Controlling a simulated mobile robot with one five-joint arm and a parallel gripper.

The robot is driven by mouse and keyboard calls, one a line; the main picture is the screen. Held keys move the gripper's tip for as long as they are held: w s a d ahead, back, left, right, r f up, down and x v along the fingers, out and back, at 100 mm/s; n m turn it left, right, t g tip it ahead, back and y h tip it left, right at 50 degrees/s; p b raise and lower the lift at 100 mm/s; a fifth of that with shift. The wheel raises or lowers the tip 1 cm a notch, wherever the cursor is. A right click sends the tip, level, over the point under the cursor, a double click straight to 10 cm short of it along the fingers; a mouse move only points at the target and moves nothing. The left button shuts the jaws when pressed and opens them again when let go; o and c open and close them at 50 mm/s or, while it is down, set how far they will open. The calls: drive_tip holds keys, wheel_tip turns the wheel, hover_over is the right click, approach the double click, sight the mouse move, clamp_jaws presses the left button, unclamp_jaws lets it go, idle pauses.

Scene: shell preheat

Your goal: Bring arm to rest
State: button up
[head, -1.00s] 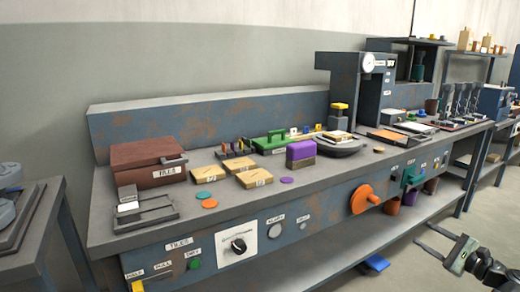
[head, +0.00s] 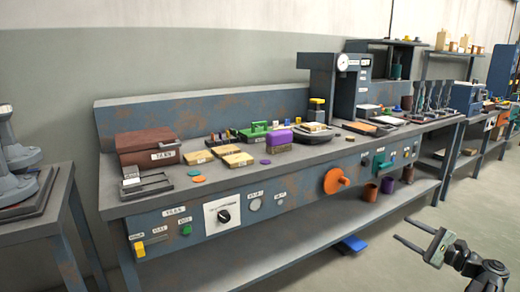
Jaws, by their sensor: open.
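My gripper (head: 418,235) is at the lower right in the head view, at the end of my arm. Its two prongs point left and stand apart, with nothing between them. It is in front of the long workbench (head: 245,184), over the open floor, and appears clear of the bench and its lower shelf.
The workbench carries a brown box (head: 148,147), tan blocks (head: 238,159), a purple block (head: 279,137) and a tall press (head: 322,85). A blue object (head: 352,244) lies low under the bench. Another table (head: 40,225) stands at left.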

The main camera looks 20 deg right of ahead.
drive_tip(key=w+a+f+n+g+y+p, duration=0.1)
drive_tip(key=w+a+n+g+y, duration=0.1)
drive_tip(key=w+a, duration=0.6)
drive_tip(key=w+a+n+g+y+p, duration=0.1)
drive_tip(key=w+a+n+g+y, duration=0.15)
drive_tip(key=a, duration=0.95)
drive_tip(key=w+a+f+n+g+y+p, duration=0.1)
drive_tip(key=w+a+n+g+y, duration=0.1)
drive_tip(key=w+a, duration=0.6)
drive_tip(key=s+a+f+n+g+h, duration=0.1)
drive_tip(key=a+f+n+g, duration=0.15)
drive_tip(key=a, duration=0.65)
drive_tip(key=s+a+f+n+g+p, duration=0.1)
drive_tip(key=s+a+f+n+g, duration=0.15)
drive_tip(key=a, duration=0.65)
drive_tip(key=s+a+f+n+g+h, duration=0.1)
drive_tip(key=a+f+n+g, duration=0.2)
drive_tip(key=a, duration=0.6)
drive_tip(key=s+a+f+n+g+h+p, duration=0.1)
drive_tip(key=s+a+f+n+g+h, duration=0.15)
drive_tip(key=s+f+n+h, duration=0.45)
drive_tip(key=d+n+h+p, duration=0.2)
drive_tip(key=d+h, duration=0.1)
drive_tip(key=d, duration=0.6)
wheel_tip(320, 180, up, 36)
drive_tip(key=p, duration=3.6)
drive_tip(key=shift+s+a+r, duration=0.2)
drive_tip(key=shift+a, duration=0.05)
